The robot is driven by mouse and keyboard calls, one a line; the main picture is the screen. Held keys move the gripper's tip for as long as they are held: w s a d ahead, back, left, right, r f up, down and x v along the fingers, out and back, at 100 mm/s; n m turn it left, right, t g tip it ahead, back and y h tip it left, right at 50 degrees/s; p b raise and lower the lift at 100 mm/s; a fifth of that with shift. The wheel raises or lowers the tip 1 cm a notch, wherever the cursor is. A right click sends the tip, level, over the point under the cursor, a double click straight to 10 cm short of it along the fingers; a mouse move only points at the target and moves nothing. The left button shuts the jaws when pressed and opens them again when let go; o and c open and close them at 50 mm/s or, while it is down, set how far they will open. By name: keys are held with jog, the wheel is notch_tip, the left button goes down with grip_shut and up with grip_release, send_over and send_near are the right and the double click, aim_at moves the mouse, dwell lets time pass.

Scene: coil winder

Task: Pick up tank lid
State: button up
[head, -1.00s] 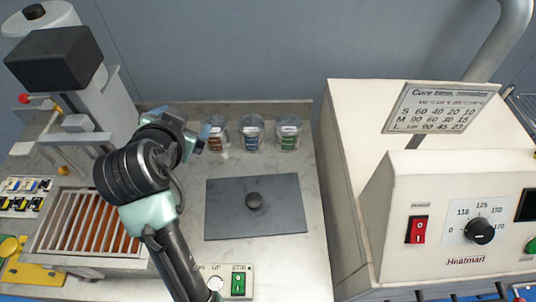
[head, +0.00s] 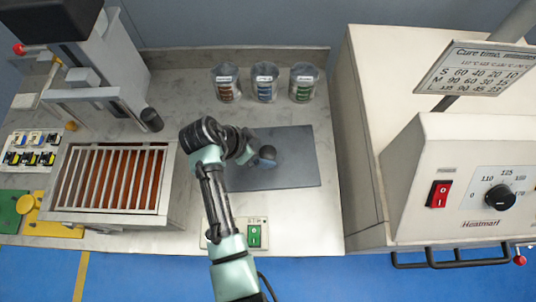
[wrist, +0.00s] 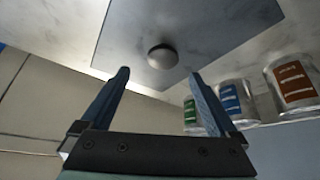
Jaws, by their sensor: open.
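The tank lid (head: 297,172) is a flat dark grey plate with a round knob, lying on the bench right of the grated tank (head: 178,195). In the wrist view the lid (wrist: 205,30) fills the upper middle. Its knob (wrist: 162,57) shows just beyond and between the fingertips of my gripper (wrist: 160,78). My gripper is open and empty, with no visible contact with the knob. In the head view my wrist is over the left part of the lid and partly hides it; the fingers are hard to make out there.
Three labelled cups, brown (head: 226,84), blue (head: 264,83) and green (head: 303,83), stand behind the lid. A switch box (head: 254,234) sits at the bench's front edge. The beige oven (head: 440,180) stands at the right, the grey winder (head: 100,75) at the left.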

aim_at(267, 153)
jog(key=shift+a+x, duration=0.2)
jog(key=shift+x, duration=1.1)
jog(key=shift+a+x, duration=0.2)
jog(key=shift+x, duration=1.1)
jog(key=shift+s+f, duration=0.1)
jog(key=shift+f, duration=0.1)
grip_shut()
